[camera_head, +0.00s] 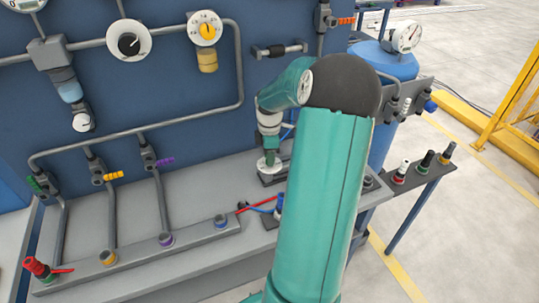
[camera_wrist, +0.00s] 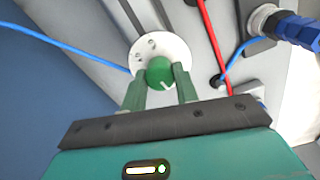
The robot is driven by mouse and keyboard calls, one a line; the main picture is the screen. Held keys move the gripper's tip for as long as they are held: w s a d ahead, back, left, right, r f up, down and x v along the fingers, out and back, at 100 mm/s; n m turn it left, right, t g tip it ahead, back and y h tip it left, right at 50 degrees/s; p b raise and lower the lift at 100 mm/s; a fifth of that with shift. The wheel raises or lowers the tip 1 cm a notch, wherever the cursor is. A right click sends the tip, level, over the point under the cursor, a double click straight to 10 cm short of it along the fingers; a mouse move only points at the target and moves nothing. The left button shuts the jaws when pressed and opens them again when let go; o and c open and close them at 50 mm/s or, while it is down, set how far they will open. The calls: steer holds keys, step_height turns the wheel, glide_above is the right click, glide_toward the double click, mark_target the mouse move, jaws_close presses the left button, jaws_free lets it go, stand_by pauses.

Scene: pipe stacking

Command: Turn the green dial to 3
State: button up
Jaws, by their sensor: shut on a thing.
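The green dial (camera_wrist: 160,72) is a small round knob with a white pointer line, on a white round plate (camera_wrist: 148,49) with dark marks around it. My gripper (camera_wrist: 161,82) has its two green fingers on either side of the dial and is shut on it. The pointer line slants toward the lower right in the wrist view. The numbers on the plate are too small to read. In the head view the white plate (camera_head: 269,163) shows low on the bench under my gripper, and the dial itself is hard to make out there.
A red cable (camera_wrist: 214,40) and a blue cable (camera_wrist: 60,42) run close by in the wrist view. A blue connector (camera_wrist: 298,30) is at the right. In the head view, pipes with valves (camera_head: 149,158) stand left on the grey bench (camera_head: 205,180), and a blue tank (camera_head: 385,62) stands right.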

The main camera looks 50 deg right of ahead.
steer(key=shift+m, duration=0.3)
steer(key=m, duration=0.9)
steer(key=shift+m, duration=0.3)
steer(key=m, duration=0.4)
steer(key=shift+m, duration=2.8)
steer(key=o, duration=1)
steer(key=shift+r, duration=0.15)
